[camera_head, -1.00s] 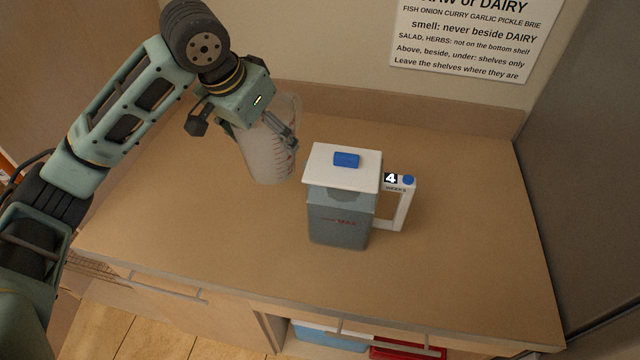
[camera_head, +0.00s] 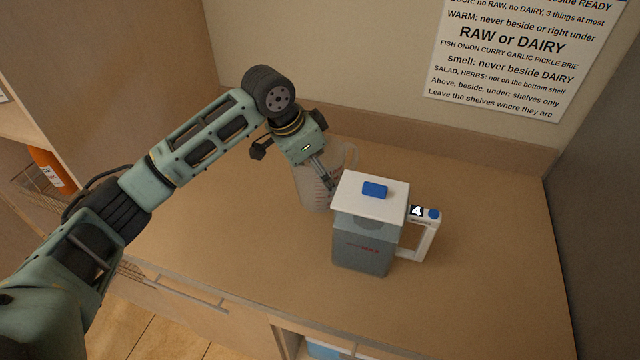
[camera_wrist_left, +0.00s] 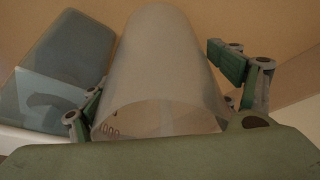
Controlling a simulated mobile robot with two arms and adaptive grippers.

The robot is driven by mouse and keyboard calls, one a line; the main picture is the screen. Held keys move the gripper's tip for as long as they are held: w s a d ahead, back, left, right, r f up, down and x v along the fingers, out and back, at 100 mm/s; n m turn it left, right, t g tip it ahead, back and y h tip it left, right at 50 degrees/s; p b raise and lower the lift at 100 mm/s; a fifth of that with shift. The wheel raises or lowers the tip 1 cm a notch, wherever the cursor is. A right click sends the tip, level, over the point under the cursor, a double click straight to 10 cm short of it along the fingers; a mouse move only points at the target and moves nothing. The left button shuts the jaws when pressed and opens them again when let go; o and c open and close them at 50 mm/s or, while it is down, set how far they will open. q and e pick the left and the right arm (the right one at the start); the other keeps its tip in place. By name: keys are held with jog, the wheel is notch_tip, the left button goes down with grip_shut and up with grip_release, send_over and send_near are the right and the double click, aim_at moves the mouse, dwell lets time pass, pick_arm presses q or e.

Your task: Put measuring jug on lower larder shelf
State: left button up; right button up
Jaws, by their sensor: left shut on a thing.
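The measuring jug (camera_head: 308,192) is clear, with red markings, and is close behind and to the left of the filter pitcher in the head view. My left gripper (camera_head: 312,174) is shut on it from above; one finger shows against its side. In the left wrist view the jug (camera_wrist_left: 165,60) fills the middle, with its open rim toward the camera and green finger pads on both sides. I cannot tell whether its base touches the counter. My right gripper is not in view. No shelf in view can be identified for sure as the lower larder shelf.
A grey pitcher (camera_head: 362,245) with a white lid and handle stands on the brown counter (camera_head: 480,270). At the left are a wooden shelf unit (camera_head: 22,128) and an orange bottle (camera_head: 50,168) by a wire basket. A blue container (camera_head: 325,350) shows below the counter. A sign (camera_head: 515,55) hangs behind.

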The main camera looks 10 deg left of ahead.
pick_arm(q)
jog(key=shift+f+p, duration=0.55)
jog(key=shift+f, duration=2.3)
jog(key=o, duration=1.3)
jog(key=shift+f, duration=0.1)
jog(key=shift+c, duration=0.2)
